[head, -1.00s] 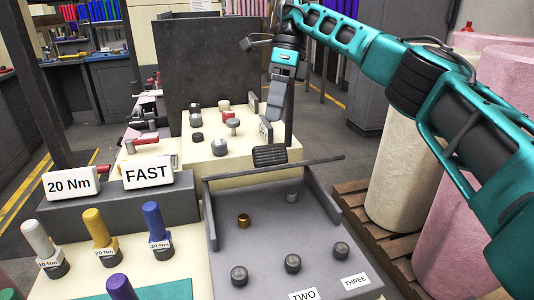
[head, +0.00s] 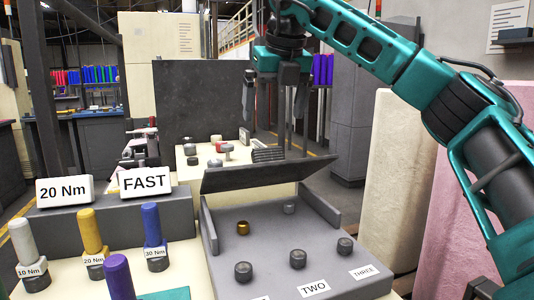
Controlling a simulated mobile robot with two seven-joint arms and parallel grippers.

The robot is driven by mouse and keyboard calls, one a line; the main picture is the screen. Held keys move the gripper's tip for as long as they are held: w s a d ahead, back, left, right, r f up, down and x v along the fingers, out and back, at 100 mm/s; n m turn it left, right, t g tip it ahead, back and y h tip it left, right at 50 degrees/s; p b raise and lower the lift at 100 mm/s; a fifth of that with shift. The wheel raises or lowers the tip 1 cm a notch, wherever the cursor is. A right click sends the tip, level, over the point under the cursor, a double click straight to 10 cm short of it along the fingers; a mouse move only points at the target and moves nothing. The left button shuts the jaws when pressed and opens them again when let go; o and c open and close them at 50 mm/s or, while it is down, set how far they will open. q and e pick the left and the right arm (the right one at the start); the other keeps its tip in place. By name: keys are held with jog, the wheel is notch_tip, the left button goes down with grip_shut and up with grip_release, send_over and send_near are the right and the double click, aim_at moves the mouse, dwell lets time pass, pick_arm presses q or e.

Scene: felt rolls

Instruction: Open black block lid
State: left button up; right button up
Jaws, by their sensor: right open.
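The dark grey lid (head: 262,175) stands tilted up at the back edge of a grey open box (head: 208,240). Its slanted face is toward me. A black ribbed piece (head: 268,155) shows just above the lid's top edge; I cannot tell whether it is attached to it. My right gripper (head: 275,112) is open and points down above and behind the lid, its two fingers spread and apart from the lid. Nothing shows between them except rods or posts behind. My left gripper is not in view.
The box floor holds several dark knobs (head: 298,258) and a brass one (head: 243,228). Coloured handles (head: 152,225) and signs stand at left. A dark upright panel (head: 193,110) rises behind. Pale and pink felt rolls (head: 395,185) stand at right.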

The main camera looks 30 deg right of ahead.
aim_at(262, 167)
jog(key=b+x, duration=0.1)
jog(key=x, duration=0.9)
jog(key=shift+b, duration=0.3)
